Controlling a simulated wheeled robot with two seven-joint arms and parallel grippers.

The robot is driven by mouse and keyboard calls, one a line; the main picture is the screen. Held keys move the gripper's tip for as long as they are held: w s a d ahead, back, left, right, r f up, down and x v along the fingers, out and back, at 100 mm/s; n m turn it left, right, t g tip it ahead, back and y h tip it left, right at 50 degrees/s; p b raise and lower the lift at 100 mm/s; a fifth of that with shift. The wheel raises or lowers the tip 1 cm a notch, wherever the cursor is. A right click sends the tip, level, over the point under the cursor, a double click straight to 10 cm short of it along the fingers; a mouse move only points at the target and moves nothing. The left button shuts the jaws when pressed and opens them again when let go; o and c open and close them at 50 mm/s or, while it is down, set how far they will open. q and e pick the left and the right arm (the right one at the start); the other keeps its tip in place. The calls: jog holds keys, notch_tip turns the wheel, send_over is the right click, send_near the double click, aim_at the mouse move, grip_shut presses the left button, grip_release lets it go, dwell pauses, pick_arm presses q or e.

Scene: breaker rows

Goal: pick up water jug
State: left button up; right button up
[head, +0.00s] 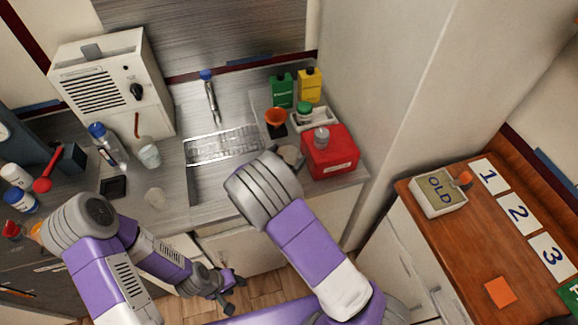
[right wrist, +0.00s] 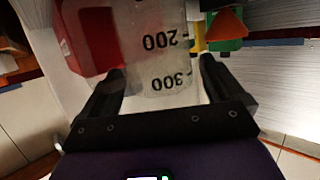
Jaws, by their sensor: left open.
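The water jug is a clear container with printed marks 200 and 300. In the right wrist view the jug (right wrist: 165,62) stands between and beyond my right fingers. In the head view a pale rim of the jug (head: 290,154) shows at the counter, mostly hidden by my right wrist. My right gripper (right wrist: 158,80) has its fingers apart on either side of the jug; whether they touch it I cannot tell. In the head view its fingers are largely hidden behind the wrist. My left gripper (head: 229,290) is open and empty, low in front of the counter.
An orange funnel (head: 276,118), green bottle (head: 282,91) and yellow bottle (head: 309,85) stand behind. A clear beaker (head: 148,153) stands further left. A wooden desk (head: 465,245) is right.

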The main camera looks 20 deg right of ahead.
jog(key=c, duration=1.2)
